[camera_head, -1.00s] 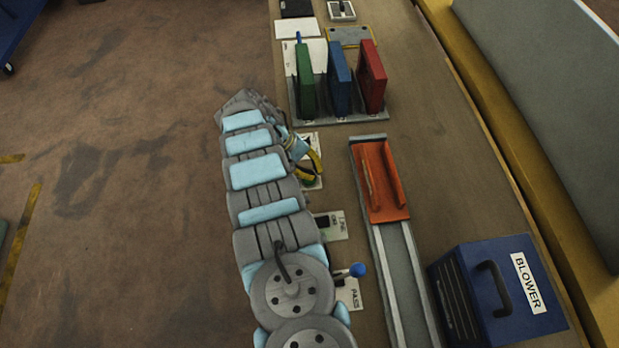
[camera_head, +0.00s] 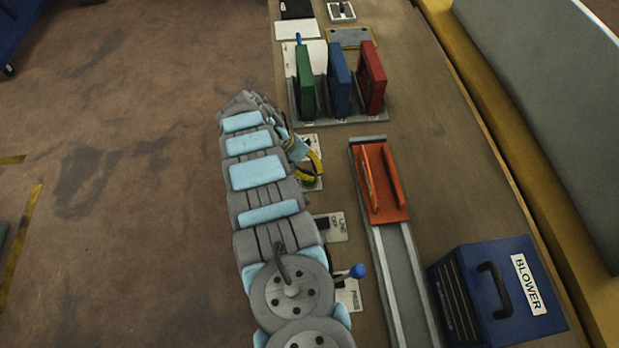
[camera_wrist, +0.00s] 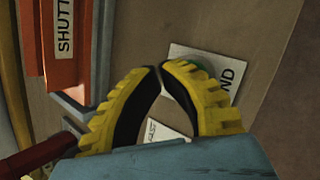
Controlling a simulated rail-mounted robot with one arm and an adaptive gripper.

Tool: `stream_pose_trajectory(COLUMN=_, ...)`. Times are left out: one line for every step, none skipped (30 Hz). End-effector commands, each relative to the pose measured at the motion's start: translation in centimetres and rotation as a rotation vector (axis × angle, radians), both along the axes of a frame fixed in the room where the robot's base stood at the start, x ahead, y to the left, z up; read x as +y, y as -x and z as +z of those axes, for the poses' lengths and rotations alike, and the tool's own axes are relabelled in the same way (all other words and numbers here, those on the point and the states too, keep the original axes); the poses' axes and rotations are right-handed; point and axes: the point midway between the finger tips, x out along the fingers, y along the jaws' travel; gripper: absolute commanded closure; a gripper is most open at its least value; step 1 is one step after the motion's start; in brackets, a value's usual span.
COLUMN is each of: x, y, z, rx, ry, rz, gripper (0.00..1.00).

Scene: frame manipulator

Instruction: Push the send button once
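The send button is a green button (camera_wrist: 201,64) on a white card (camera_wrist: 222,82) whose visible letters end in "ND". My right finger covers part of the button and the card in the wrist view. My gripper (camera_wrist: 160,68) has yellow ribbed fingers with black inner faces. Its fingertips meet, with nothing visible between them, just left of the button in that picture. In the head view my gripper (camera_head: 316,164) is over the same card, beside the table's left edge. I cannot tell whether a finger touches the button.
An orange shuttle (camera_head: 382,190) sits on a grey rail right of my gripper. Green (camera_head: 305,82), blue (camera_head: 339,82) and red (camera_head: 372,80) upright blocks stand beyond it. A blue blower box (camera_head: 495,295) and a blue-knobbed lever (camera_head: 357,271) are nearer.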

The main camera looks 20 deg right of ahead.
Motion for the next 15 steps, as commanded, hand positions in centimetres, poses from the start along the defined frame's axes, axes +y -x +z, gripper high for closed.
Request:
stream_pose_trajectory(x=0.01, y=0.00, z=0.00, rx=0.000, ry=0.000, rz=0.000, gripper=1.00)
stream_pose_trajectory(x=0.00, y=0.00, z=-0.01, rx=0.000, ry=0.000, rz=0.000, gripper=1.00)
stream_pose_trajectory(x=0.00, y=0.00, z=-0.01, rx=0.000, ry=0.000, rz=0.000, gripper=1.00)
stream_pose_trajectory(x=0.00, y=0.01, z=-0.02, rx=0.000, ry=0.000, rz=0.000, gripper=1.00)
stream_pose_trajectory(x=0.00, y=0.01, z=-0.04, rx=0.000, ry=0.000, rz=0.000, gripper=1.00)
stream_pose_trajectory(x=0.01, y=0.00, z=-0.10, rx=0.000, ry=0.000, rz=0.000, gripper=1.00)
stream_pose_trajectory(x=0.00, y=0.00, z=-0.18, rx=0.000, ry=0.000, rz=0.000, gripper=1.00)
stream_pose_trajectory(x=0.00, y=-0.01, z=-0.27, rx=0.000, ry=0.000, rz=0.000, gripper=1.00)
stream_pose_trajectory(x=0.00, y=-0.01, z=-0.40, rx=0.000, ry=0.000, rz=0.000, gripper=1.00)
stream_pose_trajectory(x=0.00, y=-0.01, z=-0.51, rx=0.000, ry=0.000, rz=0.000, gripper=1.00)
stream_pose_trajectory(x=0.01, y=-0.02, z=-0.62, rx=0.000, ry=0.000, rz=0.000, gripper=1.00)
stream_pose_trajectory(x=0.01, y=-0.02, z=-0.74, rx=-0.001, ry=0.000, rz=0.000, gripper=1.00)
stream_pose_trajectory(x=0.01, y=-0.03, z=-0.83, rx=-0.001, ry=0.000, rz=0.000, gripper=1.00)
stream_pose_trajectory(x=0.00, y=-0.04, z=-0.88, rx=-0.001, ry=0.000, rz=0.000, gripper=1.00)
stream_pose_trajectory(x=0.00, y=-0.04, z=-0.90, rx=-0.001, ry=0.000, rz=0.000, gripper=1.00)
